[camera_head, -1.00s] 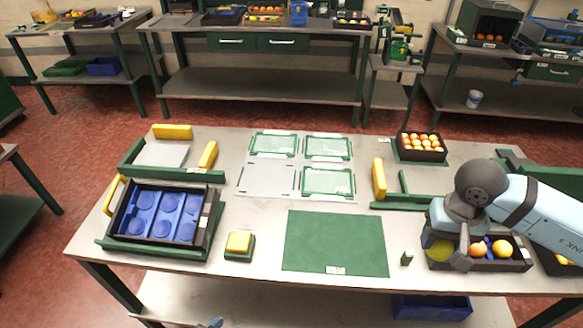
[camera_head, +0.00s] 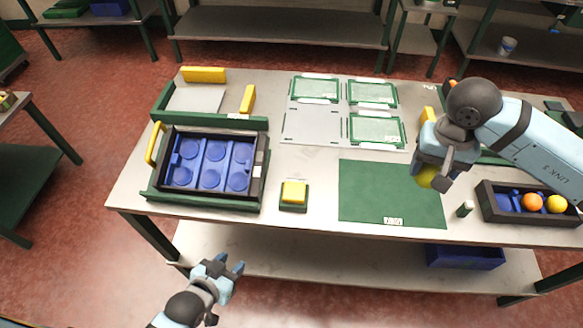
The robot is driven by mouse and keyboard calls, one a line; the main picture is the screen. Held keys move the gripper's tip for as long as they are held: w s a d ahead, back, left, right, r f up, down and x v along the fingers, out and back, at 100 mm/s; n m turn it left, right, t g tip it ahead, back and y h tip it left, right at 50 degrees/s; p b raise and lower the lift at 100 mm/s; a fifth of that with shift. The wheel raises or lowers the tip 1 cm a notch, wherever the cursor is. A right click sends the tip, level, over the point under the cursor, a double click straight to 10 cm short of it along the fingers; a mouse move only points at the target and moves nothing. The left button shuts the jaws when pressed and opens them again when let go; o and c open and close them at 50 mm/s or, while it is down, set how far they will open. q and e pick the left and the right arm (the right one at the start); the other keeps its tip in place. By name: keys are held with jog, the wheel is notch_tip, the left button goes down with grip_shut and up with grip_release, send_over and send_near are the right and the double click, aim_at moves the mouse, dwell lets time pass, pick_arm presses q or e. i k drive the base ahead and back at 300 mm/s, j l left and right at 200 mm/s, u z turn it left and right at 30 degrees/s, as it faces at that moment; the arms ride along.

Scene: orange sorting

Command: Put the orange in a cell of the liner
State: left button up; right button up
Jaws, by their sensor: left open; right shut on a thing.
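A yellow-green round fruit (camera_head: 425,178), the orange of the task, is held in my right gripper (camera_head: 433,178), which is shut on it. The gripper hides part of it. It hangs above the table near the top right corner of the green mat. The blue liner (camera_head: 201,165) lies in a black crate (camera_head: 259,186) at the left of the table. Its several round cells look empty. My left gripper (camera_head: 231,263) is open and empty, low in front of the table and below the crate in the picture.
The green mat (camera_head: 385,190) is bare. A yellow button block (camera_head: 294,192) stands between mat and crate. Green-framed panels (camera_head: 376,130) lie behind. A yellow handle (camera_head: 155,145) rises at the crate's left side.

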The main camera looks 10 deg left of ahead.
aim_at(237, 188)
jog(key=j, duration=0.6)
jog(key=i+j, duration=0.1)
jog(key=j, duration=0.5)
jog(key=i+j, duration=0.1)
jog(key=j, duration=0.5)
jog(key=k+u, duration=0.05)
